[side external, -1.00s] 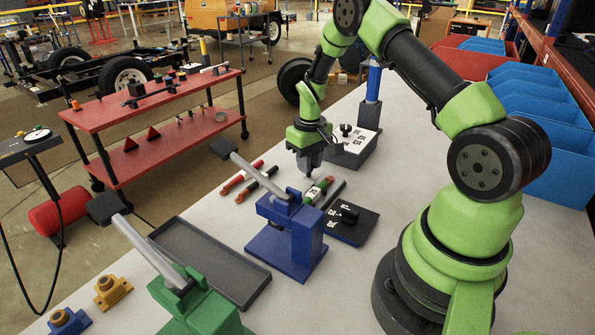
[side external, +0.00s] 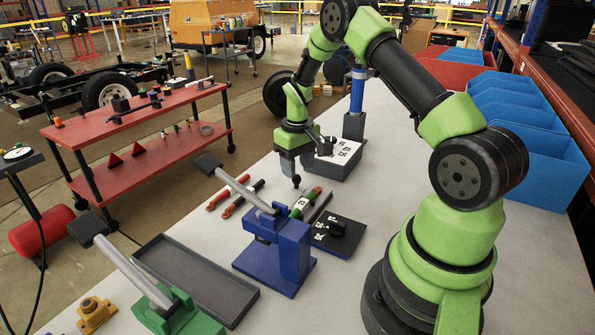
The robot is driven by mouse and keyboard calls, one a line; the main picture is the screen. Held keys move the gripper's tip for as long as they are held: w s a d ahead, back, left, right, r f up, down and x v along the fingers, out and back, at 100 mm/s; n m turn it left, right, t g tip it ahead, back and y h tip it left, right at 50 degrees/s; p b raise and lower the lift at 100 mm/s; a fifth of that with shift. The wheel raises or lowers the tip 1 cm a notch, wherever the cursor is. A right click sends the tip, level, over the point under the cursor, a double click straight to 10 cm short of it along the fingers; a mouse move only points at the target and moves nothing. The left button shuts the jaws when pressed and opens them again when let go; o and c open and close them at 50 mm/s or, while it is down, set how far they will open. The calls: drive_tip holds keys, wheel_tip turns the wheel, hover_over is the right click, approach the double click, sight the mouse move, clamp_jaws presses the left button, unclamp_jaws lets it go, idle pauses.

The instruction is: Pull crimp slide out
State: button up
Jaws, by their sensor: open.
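My gripper (side external: 296,178) points down behind the blue press (side external: 280,250), a little above the table, and is small in this view. It is open, with nothing seen in it. The blue press has a long grey lever with a dark grip. A green and red rod-like piece (side external: 304,203) with a white patch and a grey bar (side external: 321,206) lie by the back of the press, in front of my gripper. A black plate (side external: 340,238) with white marks and a black knob sits right of the press. I cannot tell which part is the crimp slide.
A red tool (side external: 228,192) and a black and red tool (side external: 243,198) lie left of my gripper. An empty grey tray (side external: 195,280) and a green lever press (side external: 180,312) are at front left. Blue bins (side external: 525,120) line the right.

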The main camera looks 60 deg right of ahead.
wheel_tip(320, 180, up, 8)
drive_tip(key=shift+f, duration=0.15)
drive_tip(key=s+a+r+t, duration=0.45)
drive_tip(key=a+r, duration=0.75)
drive_tip(key=r, duration=0.3)
drive_tip(key=s+a+r+t+y, duration=0.1)
drive_tip(key=s+a, duration=0.3)
drive_tip(key=s, duration=0.2)
drive_tip(key=s+a+r+t+y, duration=0.1)
drive_tip(key=s+a, duration=0.3)
drive_tip(key=s, duration=0.3)
drive_tip(key=shift+s+a+r+t, duration=0.2)
drive_tip(key=shift+a+t, duration=0.15)
drive_tip(key=shift+a, duration=0.05)
